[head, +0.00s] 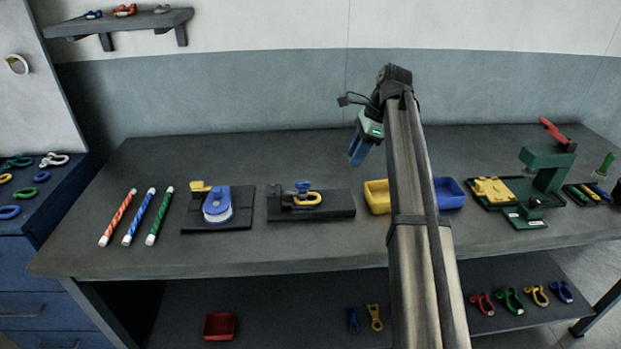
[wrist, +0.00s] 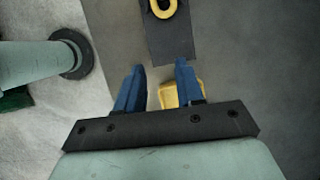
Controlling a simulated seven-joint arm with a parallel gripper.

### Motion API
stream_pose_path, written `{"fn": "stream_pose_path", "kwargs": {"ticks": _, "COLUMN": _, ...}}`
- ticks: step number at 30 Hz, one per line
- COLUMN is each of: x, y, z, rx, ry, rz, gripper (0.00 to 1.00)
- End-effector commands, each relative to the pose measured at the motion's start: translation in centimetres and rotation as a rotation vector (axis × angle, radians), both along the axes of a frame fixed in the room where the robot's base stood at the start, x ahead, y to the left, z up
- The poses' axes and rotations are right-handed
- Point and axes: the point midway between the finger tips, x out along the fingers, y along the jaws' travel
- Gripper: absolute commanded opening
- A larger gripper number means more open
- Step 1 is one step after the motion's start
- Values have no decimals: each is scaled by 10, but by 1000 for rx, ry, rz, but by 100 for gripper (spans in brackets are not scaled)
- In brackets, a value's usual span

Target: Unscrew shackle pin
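A yellow shackle (head: 308,200) with a blue pin (head: 302,186) is on a dark fixture block (head: 335,206) mid-table. A larger blue shackle (head: 218,207) with a yellow pin part (head: 198,187) is on another dark fixture (head: 245,196) to its left. My gripper (head: 357,156) is raised above the table, right of and beyond the yellow shackle, with blue fingers pointing down. In the wrist view my gripper (wrist: 160,72) is open, with nothing held between the fingers. The yellow shackle (wrist: 162,10) shows at the top edge, partly cut off; its pin cannot be made out.
A yellow bin (head: 377,196) and a blue bin (head: 449,192) flank my arm, which partly hides them. Three striped rods (head: 152,215) lie at left. A green press (head: 545,170) stands at right. Bare tabletop lies behind the fixtures.

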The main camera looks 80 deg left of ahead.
Motion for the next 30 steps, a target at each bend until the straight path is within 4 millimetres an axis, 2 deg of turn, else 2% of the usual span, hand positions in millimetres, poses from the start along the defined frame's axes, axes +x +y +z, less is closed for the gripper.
{"fn": "stream_pose_path", "kwargs": {"ticks": 1, "x": -21, "y": 11, "z": 12, "rx": -2, "ry": 9, "rz": 11, "gripper": 37}}
{"fn": "stream_pose_path", "kwargs": {"ticks": 4, "x": -48, "y": 19, "z": 26, "rx": -10, "ry": 25, "rz": 21, "gripper": 37}}
{"fn": "stream_pose_path", "kwargs": {"ticks": 6, "x": -60, "y": 21, "z": 32, "rx": -12, "ry": 31, "rz": 27, "gripper": 37}}
{"fn": "stream_pose_path", "kwargs": {"ticks": 11, "x": -71, "y": 22, "z": 32, "rx": -14, "ry": 36, "rz": 28, "gripper": 37}}
{"fn": "stream_pose_path", "kwargs": {"ticks": 17, "x": -81, "y": 21, "z": 9, "rx": -15, "ry": 36, "rz": 29, "gripper": 37}}
{"fn": "stream_pose_path", "kwargs": {"ticks": 30, "x": -109, "y": 21, "z": -61, "rx": -15, "ry": 36, "rz": 29, "gripper": 37}}
